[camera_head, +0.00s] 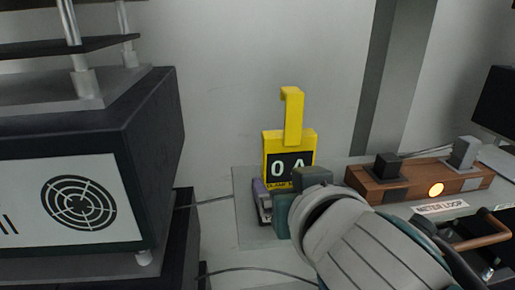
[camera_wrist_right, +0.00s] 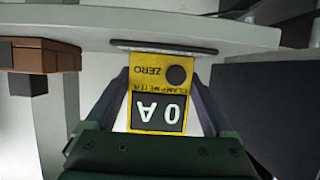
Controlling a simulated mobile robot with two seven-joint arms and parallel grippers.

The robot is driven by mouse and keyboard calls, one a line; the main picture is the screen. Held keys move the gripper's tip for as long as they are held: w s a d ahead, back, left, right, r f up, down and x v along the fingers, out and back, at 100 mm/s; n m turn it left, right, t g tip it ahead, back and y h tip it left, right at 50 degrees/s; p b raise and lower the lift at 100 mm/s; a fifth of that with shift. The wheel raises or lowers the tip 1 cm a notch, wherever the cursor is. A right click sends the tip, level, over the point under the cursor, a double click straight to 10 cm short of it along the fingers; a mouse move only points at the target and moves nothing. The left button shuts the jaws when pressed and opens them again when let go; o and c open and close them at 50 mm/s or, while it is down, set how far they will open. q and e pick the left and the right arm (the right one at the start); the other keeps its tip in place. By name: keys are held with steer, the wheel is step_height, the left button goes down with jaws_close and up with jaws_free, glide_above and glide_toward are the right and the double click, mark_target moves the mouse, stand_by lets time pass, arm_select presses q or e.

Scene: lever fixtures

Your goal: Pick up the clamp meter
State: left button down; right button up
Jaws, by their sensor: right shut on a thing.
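The yellow clamp meter (camera_head: 296,135) stands upright near the middle of the head view, its hook-shaped jaw pointing up and its dark display reading "0 A". My right gripper (camera_head: 281,204) is at its lower part, and my wrist hides the meter's bottom in that view. In the right wrist view the meter (camera_wrist_right: 159,88) appears upside down, with a round dark knob and the word ZERO. The fingers of my right gripper (camera_wrist_right: 158,104) lie along its two sides, shut on it. Whether its base touches the surface, I cannot tell. My left gripper is not in view.
A brown block (camera_head: 415,189) with a lit orange lamp and dark and grey posts stands right, behind a METER LOOP label (camera_head: 441,207). A large dark cabinet (camera_head: 95,165) with a round grille fills the left. A pale wall is behind the meter.

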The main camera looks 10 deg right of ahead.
steer(key=c, duration=0.6)
